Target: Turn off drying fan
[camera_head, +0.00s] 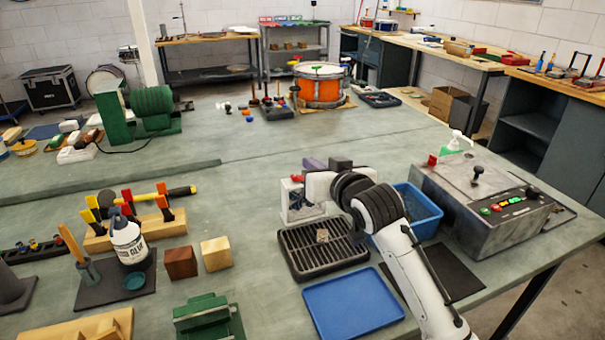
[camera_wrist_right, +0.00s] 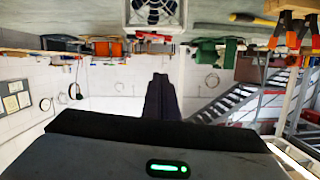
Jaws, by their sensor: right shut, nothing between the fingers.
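The drying fan looks to be the small white box with a dark round grille (camera_head: 291,207), standing at the back left of the black slatted rack (camera_head: 318,262). A small red part (camera_head: 297,178) shows at its top; whether it is a switch, and its state, I cannot tell. My right gripper (camera_head: 327,163) is just above and behind the fan's right side, partly covering it. Its dark fingers are closed together and empty. In the right wrist view, which is upside down, the shut fingers (camera_wrist_right: 162,98) point away and the fan (camera_wrist_right: 155,12) is at the top edge. My left gripper is not in view.
A blue bin (camera_head: 420,212) and a grey control box (camera_head: 480,205) with lit buttons stand to the right. A blue tray (camera_head: 352,303) lies in front of the rack. A glue bottle (camera_head: 128,240) and wooden blocks (camera_head: 215,254) are left. The bench behind the fan is mostly clear.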

